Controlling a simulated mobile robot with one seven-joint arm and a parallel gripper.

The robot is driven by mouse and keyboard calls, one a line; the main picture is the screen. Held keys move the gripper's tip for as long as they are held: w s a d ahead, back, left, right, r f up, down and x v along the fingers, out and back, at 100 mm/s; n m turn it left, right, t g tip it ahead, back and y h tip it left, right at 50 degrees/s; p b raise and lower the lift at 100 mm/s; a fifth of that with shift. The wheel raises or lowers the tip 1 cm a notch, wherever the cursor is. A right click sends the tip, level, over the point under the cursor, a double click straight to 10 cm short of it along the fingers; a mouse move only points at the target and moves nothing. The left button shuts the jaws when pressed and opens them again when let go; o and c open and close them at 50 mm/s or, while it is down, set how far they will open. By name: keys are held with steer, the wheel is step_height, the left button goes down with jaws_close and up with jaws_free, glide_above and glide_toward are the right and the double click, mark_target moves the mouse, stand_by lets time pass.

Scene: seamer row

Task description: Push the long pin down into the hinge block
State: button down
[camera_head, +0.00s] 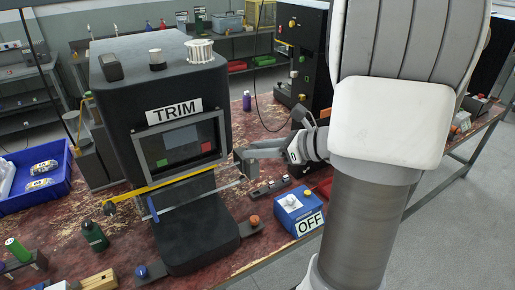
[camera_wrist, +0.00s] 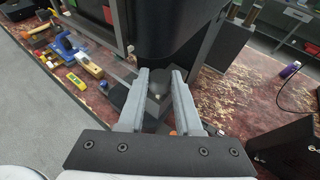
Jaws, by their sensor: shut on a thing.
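My gripper (camera_head: 243,161) is at the right side of the black machine marked TRIM, above the table, in the head view. I cannot tell whether this piece is the long pin. Little of it shows below the fingers. A thin silver bar (camera_head: 205,194) runs across the machine's front, its right end close below my fingertips. I cannot pick out the hinge block with certainty.
The TRIM machine (camera_head: 130,85) stands close left of my gripper. A yellow bar (camera_head: 165,184) crosses its front. A blue box marked OFF (camera_head: 297,209) stands below right. A blue bin (camera_head: 35,180) is at far left.

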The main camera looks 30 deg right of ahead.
steer(key=shift+f+b, duration=0.6)
steer(key=shift+f, duration=0.2)
steer(key=c, duration=0.5)
jaws_free()
steer(key=v, duration=1.7)
steer(key=shift+s+d, duration=0.15)
steer(key=shift+s, duration=0.1)
